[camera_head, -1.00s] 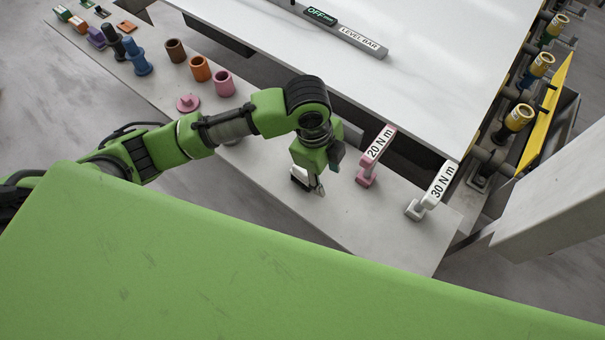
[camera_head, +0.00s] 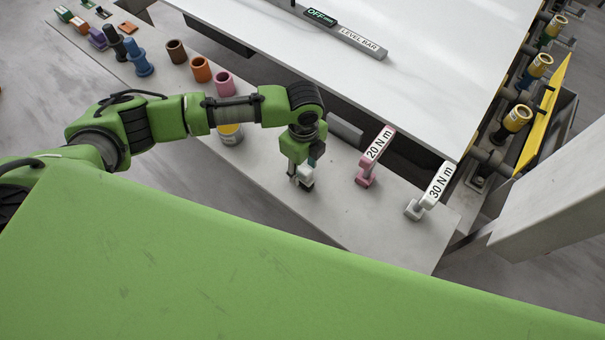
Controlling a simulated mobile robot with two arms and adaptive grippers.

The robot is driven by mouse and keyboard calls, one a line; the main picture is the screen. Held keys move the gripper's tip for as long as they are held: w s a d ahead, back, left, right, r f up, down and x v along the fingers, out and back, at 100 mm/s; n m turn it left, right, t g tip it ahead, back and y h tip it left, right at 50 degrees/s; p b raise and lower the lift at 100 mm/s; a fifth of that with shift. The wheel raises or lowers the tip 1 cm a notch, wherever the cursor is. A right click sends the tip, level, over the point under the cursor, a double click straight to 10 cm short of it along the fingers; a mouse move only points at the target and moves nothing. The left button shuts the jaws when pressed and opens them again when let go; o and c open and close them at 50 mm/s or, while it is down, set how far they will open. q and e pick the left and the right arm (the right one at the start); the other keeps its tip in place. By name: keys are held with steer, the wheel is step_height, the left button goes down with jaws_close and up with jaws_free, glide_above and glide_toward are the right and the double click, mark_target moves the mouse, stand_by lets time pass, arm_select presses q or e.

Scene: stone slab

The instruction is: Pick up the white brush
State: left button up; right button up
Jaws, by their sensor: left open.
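A small white piece with a dark lower edge, which looks like the white brush (camera_head: 307,172), shows at the fingers of my left gripper (camera_head: 302,181). The fingers and wrist partly cover it, and its full shape is hidden. My left gripper points down, low over the grey shelf (camera_head: 345,222), and is open. The white piece is at or between the fingers; I cannot tell whether they touch it. My right gripper is not in view.
A pink 20 N m tool (camera_head: 370,160) and a white 30 N m tool (camera_head: 428,195) stand right of my gripper. Brown (camera_head: 176,50), orange (camera_head: 200,68) and pink (camera_head: 224,83) cups stand behind my arm. A yellow-banded tin (camera_head: 230,134) is close under it. The white slab (camera_head: 430,70) lies beyond.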

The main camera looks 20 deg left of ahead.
mark_target(304, 178)
arm_select(q)
steer(key=shift+s+d+f, duration=0.1)
steer(key=shift+f, duration=0.35)
step_height(304, 178, down, 4)
steer(key=shift+f+p, duration=0.15)
steer(key=shift+p, duration=0.5)
steer(key=shift+d, duration=0.1)
jaws_close()
